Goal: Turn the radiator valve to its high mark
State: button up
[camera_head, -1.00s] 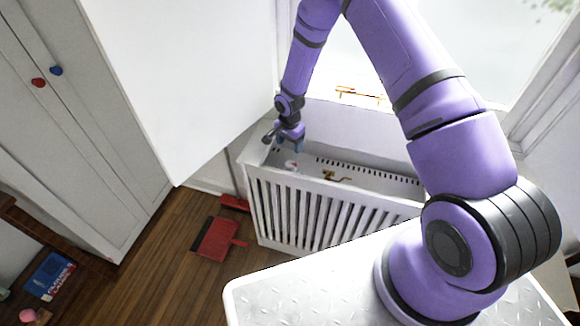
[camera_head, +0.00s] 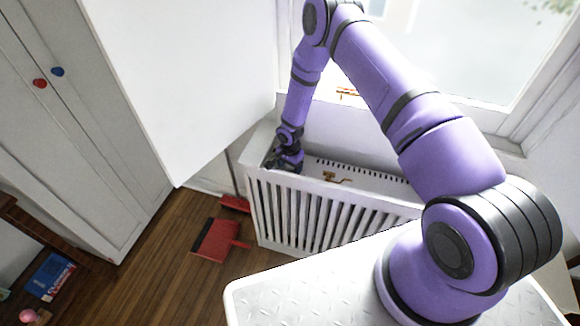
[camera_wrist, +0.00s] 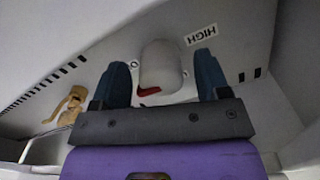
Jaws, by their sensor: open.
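The radiator valve knob (camera_wrist: 161,68) is a pale rounded knob with a red mark near its lower edge in the wrist view. A HIGH label (camera_wrist: 201,35) is on the panel to its upper right, and small round marks sit on either side of the knob. My gripper (camera_wrist: 165,82) is open, with one blue finger on each side of the knob and a visible gap to each. Whether the fingertips touch the panel cannot be told. In the head view my gripper (camera_head: 287,160) is down at the radiator's left end and hides the knob.
The white slatted radiator (camera_head: 330,220) stands under the window. A brass fitting (camera_head: 336,177) sits on its top, also seen in the wrist view (camera_wrist: 68,106). A white panel (camera_head: 190,80) stands close left of my arm. A red dustpan (camera_head: 214,240) lies on the wooden floor.

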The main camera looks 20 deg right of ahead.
jog(key=shift+f, duration=0.1)
jog(key=c, duration=0.9)
